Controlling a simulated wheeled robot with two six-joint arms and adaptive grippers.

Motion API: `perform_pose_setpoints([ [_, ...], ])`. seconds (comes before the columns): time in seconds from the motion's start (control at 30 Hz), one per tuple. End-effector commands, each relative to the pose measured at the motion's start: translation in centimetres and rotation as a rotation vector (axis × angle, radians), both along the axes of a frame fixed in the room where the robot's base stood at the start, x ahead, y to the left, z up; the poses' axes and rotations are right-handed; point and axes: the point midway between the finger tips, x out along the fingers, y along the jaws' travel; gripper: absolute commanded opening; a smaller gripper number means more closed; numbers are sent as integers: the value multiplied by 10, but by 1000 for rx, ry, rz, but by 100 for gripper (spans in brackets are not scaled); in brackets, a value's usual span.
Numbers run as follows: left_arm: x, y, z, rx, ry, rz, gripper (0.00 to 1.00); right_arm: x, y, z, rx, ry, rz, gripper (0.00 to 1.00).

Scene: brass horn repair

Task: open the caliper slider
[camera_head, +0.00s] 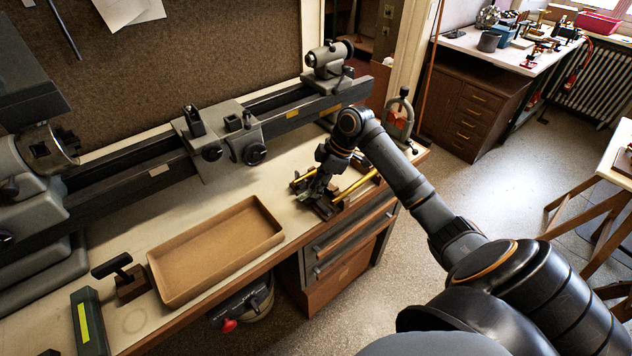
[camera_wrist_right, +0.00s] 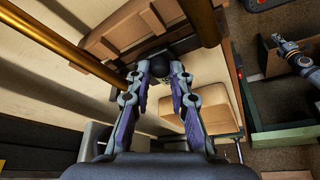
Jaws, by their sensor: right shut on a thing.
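My right gripper (camera_head: 318,190) reaches down over the wood-and-brass fixture on the bench. In the wrist view the right gripper (camera_wrist_right: 157,72) has its two fingers closed on a dark round knob (camera_wrist_right: 155,65). The knob sits at the near edge of a brown slatted wooden piece (camera_wrist_right: 150,28). Brass rods (camera_head: 355,187) lie beside the gripper, and a large brass rod (camera_wrist_right: 62,48) also crosses the wrist view. I cannot make out the caliper's jaws or how far its slider stands open. The gripper and arm hide part of the fixture. My left gripper is not in view.
A shallow, empty brown tray (camera_head: 215,250) lies left of the fixture. A long dark lathe bed (camera_head: 130,172) runs along the back of the bench. A T-handled tool (camera_head: 120,275) and a green box (camera_head: 90,325) are at front left. A clamp-like stand (camera_head: 400,115) is behind my arm.

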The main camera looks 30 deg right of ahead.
Motion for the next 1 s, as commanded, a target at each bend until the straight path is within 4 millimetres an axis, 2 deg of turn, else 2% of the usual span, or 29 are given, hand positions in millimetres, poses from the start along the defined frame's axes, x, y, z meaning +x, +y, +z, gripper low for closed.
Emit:
perform_pose_setpoints([
  [0.03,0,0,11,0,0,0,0,-6,-1,3,0,13,0,0],
  [0.07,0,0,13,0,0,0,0,-8,-1,2,0,13,0,0],
  [0.33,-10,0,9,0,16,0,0,-8,0,-1,2,6,0,0],
  [0.37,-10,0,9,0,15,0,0,-8,0,-1,2,6,0,24],
  [0.5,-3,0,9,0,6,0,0,-8,0,-1,1,6,0,43],
  [0.83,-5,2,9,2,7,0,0,-8,-2,1,1,6,0,43],
  [1.0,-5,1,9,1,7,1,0,-13,-12,28,-6,4,0,43],
])
